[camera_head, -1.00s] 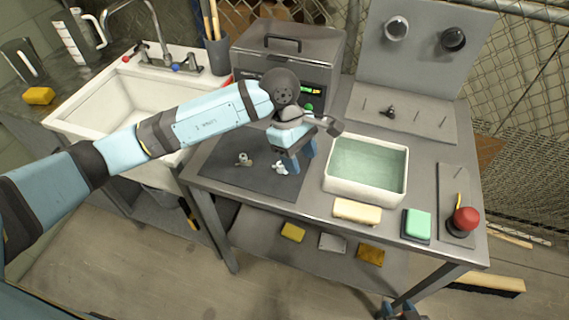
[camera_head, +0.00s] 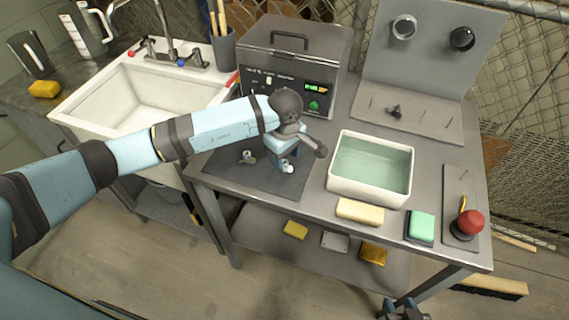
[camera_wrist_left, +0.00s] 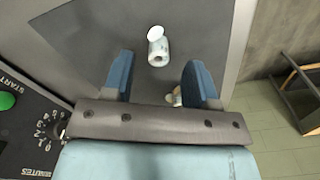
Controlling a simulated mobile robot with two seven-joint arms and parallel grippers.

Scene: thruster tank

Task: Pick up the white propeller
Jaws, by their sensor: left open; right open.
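The small white propeller (camera_head: 288,167) lies on the dark mat (camera_head: 225,178) on the metal table, partly hidden by my left gripper (camera_head: 285,155) in the head view. In the left wrist view the white propeller (camera_wrist_left: 157,47) lies past the two blue fingertips, roughly centred across the gap. My left gripper (camera_wrist_left: 158,75) is open and empty above the mat. A second, beige propeller (camera_head: 248,157) lies to the left on the mat; in the wrist view it is partly hidden by a finger. My right gripper (camera_head: 402,309) is open, low at the bottom edge of the head view.
A metal cleaner box (camera_head: 294,60) with a green button stands behind the mat. A white water basin (camera_head: 369,190) stands to the right. A cream block (camera_head: 359,211), a green sponge (camera_head: 420,227) and a red button (camera_head: 468,222) sit along the front edge. A sink (camera_head: 90,103) is at the left.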

